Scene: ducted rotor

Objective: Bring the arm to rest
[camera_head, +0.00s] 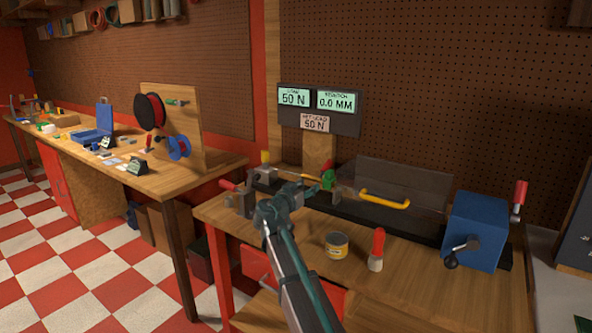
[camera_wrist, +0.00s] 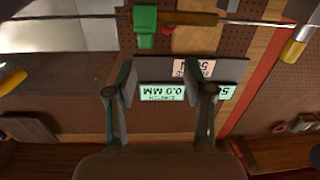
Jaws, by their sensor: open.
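My gripper (camera_head: 288,198) is in the middle of the head view, above the left part of the near bench (camera_head: 290,262). In the wrist view my gripper (camera_wrist: 160,90) shows its two fingers spread apart with nothing between them. Past the fingers is the dark display panel (camera_wrist: 225,68), which appears upside down there. A thin rod with a green clip (camera_wrist: 145,22) crosses the top of the wrist view, apart from the fingertips. In the head view my gripper partly hides the test rig's left end.
The display panel (camera_head: 345,122) reads 50 N and 0.0 MM. A clear guard with a yellow handle (camera_head: 385,199), a blue box with a crank (camera_head: 474,230), a tin (camera_head: 336,245) and a red-handled brush (camera_head: 377,250) are right of my gripper. Another bench (camera_head: 165,185) stands left.

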